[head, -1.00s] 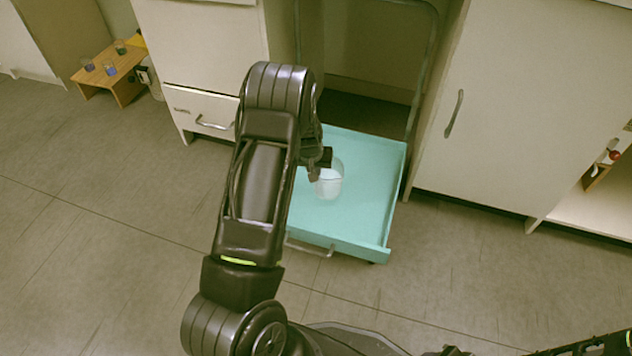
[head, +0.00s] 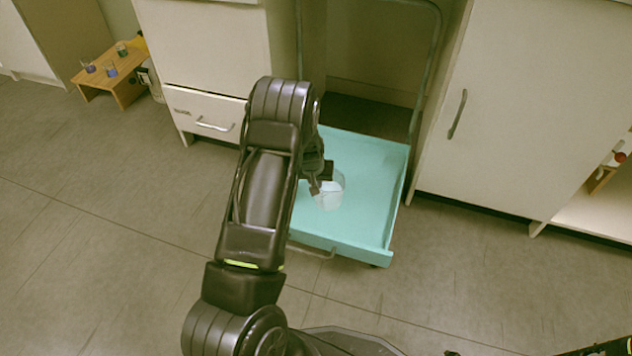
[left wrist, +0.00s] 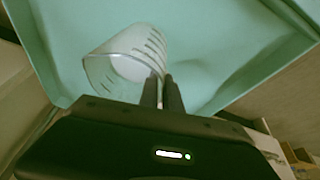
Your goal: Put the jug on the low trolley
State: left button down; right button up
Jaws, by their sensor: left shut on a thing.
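The jug (head: 331,193), a clear graduated beaker with whitish contents, is over the turquoise deck of the low trolley (head: 370,195). My left gripper (head: 318,183) is shut on its near side. In the left wrist view the jug (left wrist: 120,68) looks tilted by the camera angle, with the two fingers (left wrist: 162,92) closed together at its wall. The trolley deck (left wrist: 225,35) fills the background there. I cannot tell whether the jug's base touches the deck. My right gripper is out of view.
The trolley stands between a drawer cabinet (head: 205,60) on the left and a cabinet door (head: 500,110) on the right. The deck around the jug is bare. A small wooden stand (head: 115,80) with several little beakers is at the far left. Open floor lies in front.

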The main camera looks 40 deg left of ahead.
pick_arm(q)
jog(key=c, duration=1.5)
grip_release()
jog(key=shift+c, duration=0.2)
jog(key=shift+r+p, duration=0.25)
jog(key=shift+p, duration=0.05)
jog(key=p+v, duration=0.5)
jog(key=v, duration=0.6)
jog(key=shift+s+r, duration=0.2)
jog(key=shift+r, duration=0.1)
jog(key=shift+d, duration=0.1)
